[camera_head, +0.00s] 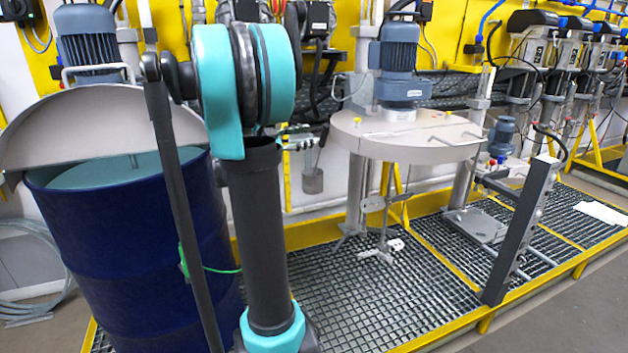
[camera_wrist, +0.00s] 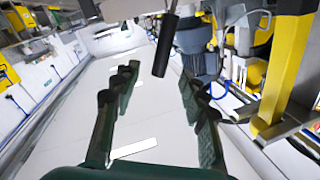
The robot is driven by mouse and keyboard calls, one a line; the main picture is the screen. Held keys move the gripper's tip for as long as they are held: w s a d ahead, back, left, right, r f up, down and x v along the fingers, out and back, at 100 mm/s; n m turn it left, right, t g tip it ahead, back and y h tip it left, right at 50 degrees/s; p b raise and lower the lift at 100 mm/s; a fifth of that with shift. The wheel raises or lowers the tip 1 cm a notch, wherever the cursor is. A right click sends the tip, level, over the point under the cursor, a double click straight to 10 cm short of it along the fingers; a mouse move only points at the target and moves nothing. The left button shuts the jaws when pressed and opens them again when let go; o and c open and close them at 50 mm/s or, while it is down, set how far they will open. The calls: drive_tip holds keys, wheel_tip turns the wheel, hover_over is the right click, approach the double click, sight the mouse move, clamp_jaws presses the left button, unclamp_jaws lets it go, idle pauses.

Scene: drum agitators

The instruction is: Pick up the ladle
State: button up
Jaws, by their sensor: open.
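A small grey ladle (camera_head: 312,182) hangs in the head view behind my arm, just right of it. Its cup is at the bottom and a thin dark handle rises above it toward the yellow wall panel. My gripper (camera_wrist: 158,85) shows in the wrist view, its two dark green fingers spread apart with nothing between them. The gripper is not visible in the head view, where only my arm links show. I cannot make out the ladle in the wrist view.
A blue drum (camera_head: 135,250) with a raised half-round lid stands at left. An agitator with a round grey lid (camera_head: 405,135) and blue motor stands right of the ladle. A dark post (camera_head: 522,230) stands on the grating (camera_head: 370,300) at right. The wrist view shows a dark cylinder (camera_wrist: 165,45).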

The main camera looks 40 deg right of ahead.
sight(325, 139)
drive_tip(key=shift+s+d, duration=0.15)
drive_tip(key=shift+d, duration=1.8)
drive_tip(key=shift+s+d, duration=0.1)
drive_tip(key=shift+d, duration=1.8)
drive_tip(key=shift+c, duration=0.6)
clamp_jaws()
